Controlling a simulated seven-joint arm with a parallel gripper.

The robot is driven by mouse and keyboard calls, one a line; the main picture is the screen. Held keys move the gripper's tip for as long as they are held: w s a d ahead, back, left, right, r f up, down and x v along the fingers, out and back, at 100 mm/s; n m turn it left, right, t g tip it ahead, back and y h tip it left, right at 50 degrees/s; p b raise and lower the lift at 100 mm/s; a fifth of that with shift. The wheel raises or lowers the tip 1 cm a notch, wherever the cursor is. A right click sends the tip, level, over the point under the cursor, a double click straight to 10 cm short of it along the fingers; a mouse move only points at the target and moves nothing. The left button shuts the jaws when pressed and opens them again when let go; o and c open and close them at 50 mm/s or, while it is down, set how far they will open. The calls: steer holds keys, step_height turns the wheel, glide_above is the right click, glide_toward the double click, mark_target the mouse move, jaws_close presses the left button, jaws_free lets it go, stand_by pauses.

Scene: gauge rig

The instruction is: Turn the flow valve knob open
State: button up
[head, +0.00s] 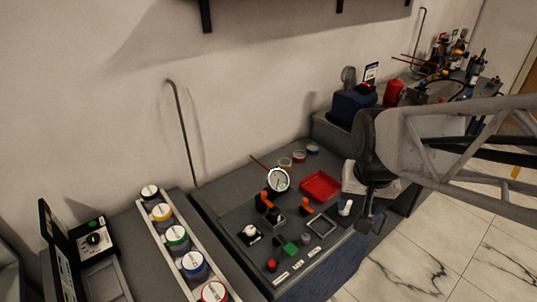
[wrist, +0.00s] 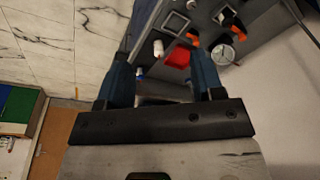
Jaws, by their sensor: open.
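The grey gauge-rig panel (head: 225,205) carries a white dial gauge (head: 278,179), two orange-handled levers (head: 265,199) (head: 308,206), a white knob-like part (head: 250,231) and a small white cylinder (head: 345,207). I cannot tell which part is the flow valve knob; no label is readable. My gripper (head: 367,216) is beside the panel's right edge. In the wrist view its two blue fingers (wrist: 163,82) are apart with nothing held between them. Beyond them show the white cylinder (wrist: 158,47), the orange levers (wrist: 193,40) and the gauge (wrist: 223,54).
A red tray (head: 319,186) lies on the panel near the gripper. A row of colour-capped round parts (head: 177,237) and a black box with a dial (head: 94,239) stand at left. A red can (head: 394,92) and other items crowd the back right. Marble floor (head: 425,265) is clear.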

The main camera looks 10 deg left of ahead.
steer(key=w+a+f, duration=0.5)
steer(key=w+a, duration=0.2)
steer(key=m+g, duration=0.2)
steer(key=m, duration=0.1)
glide_above(250, 229)
steer(key=f, duration=1.8)
steer(key=shift+d+f, duration=0.15)
steer(key=shift+d, duration=0.1)
steer(key=shift+a+f, duration=0.2)
steer(key=shift+f, duration=0.2)
steer(key=shift+f, duration=3.7)
steer(key=c, duration=0.9)
